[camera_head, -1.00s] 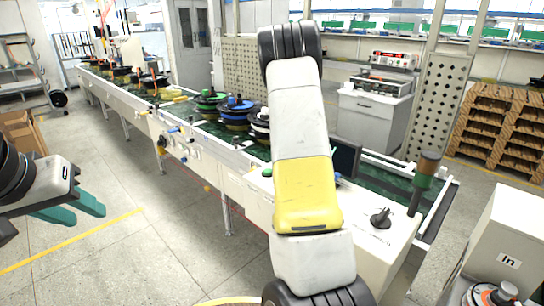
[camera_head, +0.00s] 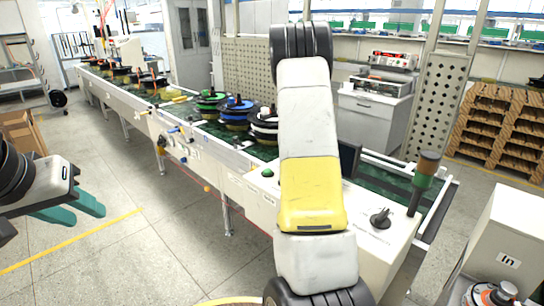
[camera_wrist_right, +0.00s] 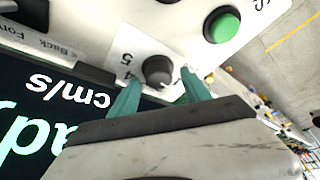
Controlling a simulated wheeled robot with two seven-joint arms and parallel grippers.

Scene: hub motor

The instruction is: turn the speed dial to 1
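The dark speed dial (camera_wrist_right: 158,71) sits on the white panel in the right wrist view, with the printed 4 and 5 beside it. My right gripper (camera_wrist_right: 160,78) is open, with its teal fingertips on either side of the dial. I cannot tell whether they touch it. In the head view my right arm (camera_head: 311,150) reaches across the conveyor's control box and hides the dial and its gripper. My left gripper (camera_head: 88,214) is at the left over the floor, empty, with its teal fingers apart.
A green button (camera_wrist_right: 222,26) and a dark display (camera_wrist_right: 45,110) reading cm/s lie close to the dial. A black rotary switch (camera_head: 380,218) and a signal tower (camera_head: 424,180) stand on the box's right side. Spools (camera_head: 236,112) line the conveyor.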

